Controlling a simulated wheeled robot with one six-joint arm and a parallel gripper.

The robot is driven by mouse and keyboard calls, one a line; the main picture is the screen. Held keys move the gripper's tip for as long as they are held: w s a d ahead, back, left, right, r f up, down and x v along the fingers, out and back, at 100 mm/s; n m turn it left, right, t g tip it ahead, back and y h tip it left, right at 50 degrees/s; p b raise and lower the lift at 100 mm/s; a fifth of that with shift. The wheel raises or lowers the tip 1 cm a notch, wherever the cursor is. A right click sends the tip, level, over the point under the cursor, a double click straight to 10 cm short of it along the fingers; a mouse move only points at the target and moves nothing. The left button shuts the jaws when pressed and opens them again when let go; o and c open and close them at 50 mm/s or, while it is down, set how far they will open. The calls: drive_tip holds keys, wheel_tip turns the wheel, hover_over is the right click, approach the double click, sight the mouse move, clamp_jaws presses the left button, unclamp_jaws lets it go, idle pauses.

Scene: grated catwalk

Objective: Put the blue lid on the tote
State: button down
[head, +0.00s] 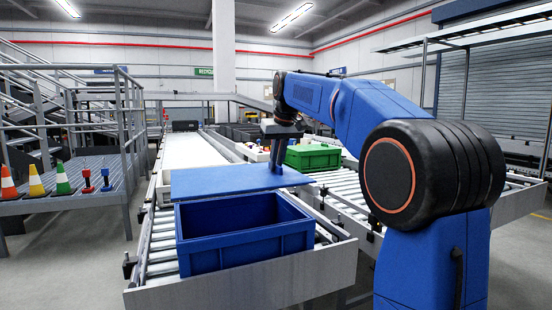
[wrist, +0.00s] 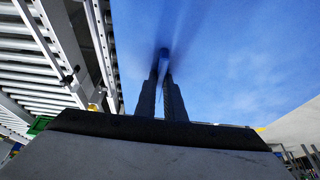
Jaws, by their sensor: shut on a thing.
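The blue tote (head: 245,255) stands open on the near end of the roller conveyor, and I see into its empty-looking inside. The flat blue lid (head: 215,181) is level just beyond and above the tote's far rim, apart from the opening. My gripper (head: 277,163) points down at the lid's right part and is shut on it. In the wrist view the lid (wrist: 240,60) fills the upper middle and right, with my two fingers (wrist: 165,70) close together against it. The exact grip spot is dark and blurred there.
A green crate (head: 312,156) stands behind my gripper on rollers (head: 345,185). The conveyor's metal end plate (head: 250,288) borders the tote in front. At left, several cones (head: 36,181) stand on a railed platform. A pale belt (head: 190,150) runs off behind the lid.

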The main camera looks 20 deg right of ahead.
sight(277, 171)
drive_tip(key=shift+f, duration=1.55)
drive_tip(key=shift+s+f, duration=0.15)
drive_tip(key=shift+f, duration=1.5)
drive_tip(key=shift+f, duration=0.85)
drive_tip(key=shift+f, duration=1.5)
